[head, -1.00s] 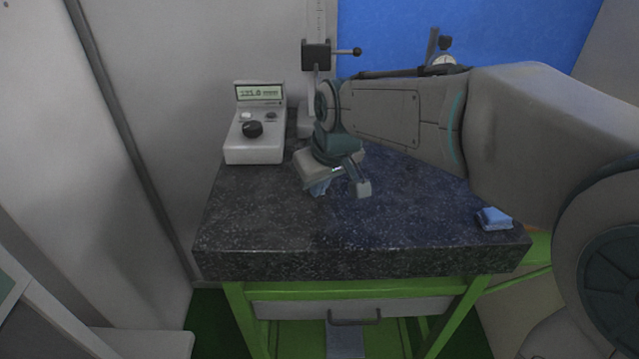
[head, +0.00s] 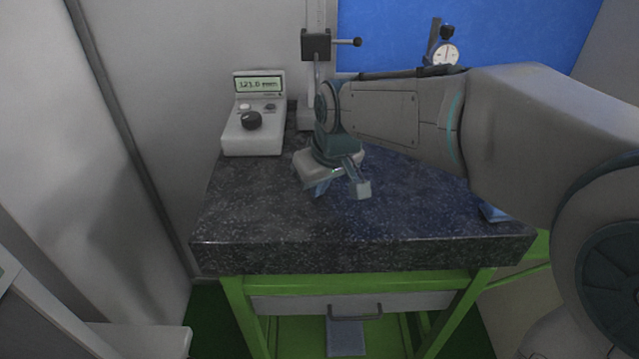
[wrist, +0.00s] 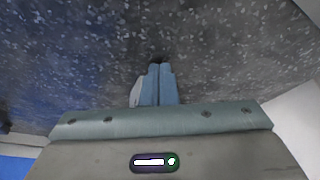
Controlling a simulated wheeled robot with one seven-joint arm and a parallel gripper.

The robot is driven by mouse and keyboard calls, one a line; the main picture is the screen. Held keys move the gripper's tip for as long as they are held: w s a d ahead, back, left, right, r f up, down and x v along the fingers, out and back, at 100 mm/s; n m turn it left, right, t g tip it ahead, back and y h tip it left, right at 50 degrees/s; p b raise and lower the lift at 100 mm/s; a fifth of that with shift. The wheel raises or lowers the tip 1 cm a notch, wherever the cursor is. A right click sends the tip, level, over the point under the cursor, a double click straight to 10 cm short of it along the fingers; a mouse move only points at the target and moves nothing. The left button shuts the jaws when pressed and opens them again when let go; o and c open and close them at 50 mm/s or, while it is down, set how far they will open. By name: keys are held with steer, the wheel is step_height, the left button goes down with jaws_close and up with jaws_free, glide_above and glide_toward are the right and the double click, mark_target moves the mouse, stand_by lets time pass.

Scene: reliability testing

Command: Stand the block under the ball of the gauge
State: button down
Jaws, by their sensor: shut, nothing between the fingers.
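The height gauge (head: 316,46) stands at the back of the granite table, a tall column with a black clamp and side lever. Its ball is hidden behind my arm. The readout box (head: 253,138), with lit display, knob and buttons, stands left of it. My gripper (head: 318,189) points down over the table in front of the gauge. In the wrist view its two blue fingers (wrist: 159,84) are side by side, shut and empty. A pale piece shows beside the left finger; I cannot tell what it is. I cannot make out the block for certain in either view.
The dark speckled granite table (head: 260,225) is clear at its front left and middle. A small blue item (head: 492,213) lies near the right edge, partly hidden by my arm. A dial indicator (head: 445,54) stands at the back right. A drawer (head: 353,305) is under the top.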

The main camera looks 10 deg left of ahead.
steer(key=shift+r, duration=0.15)
steer(key=shift+w, duration=0.1)
stand_by(0.3)
steer(key=shift+w+a, duration=0.15)
steer(key=shift+w, duration=0.2)
steer(key=shift+w+a+p, duration=0.4)
steer(key=shift+w+p, duration=0.3)
steer(key=shift+w, duration=0.95)
steer(key=shift+w+a+p, duration=0.35)
steer(key=shift+w+p, duration=0.3)
steer(key=shift+w, duration=1.05)
steer(key=shift+w+a+p, duration=0.4)
steer(key=shift+w+p, duration=0.3)
steer(key=shift+w, duration=0.95)
steer(key=shift+s+d+r+p, duration=0.1)
steer(key=shift+s+r+p, duration=0.25)
steer(key=shift+r, duration=0.3)
steer(key=shift+s+d+r+p, duration=0.1)
steer(key=shift+s+r+p, duration=0.2)
steer(key=shift+r, duration=0.4)
steer(key=shift+s+r+p, duration=0.2)
steer(key=shift+s+r, duration=0.2)
steer(key=shift+r, duration=0.25)
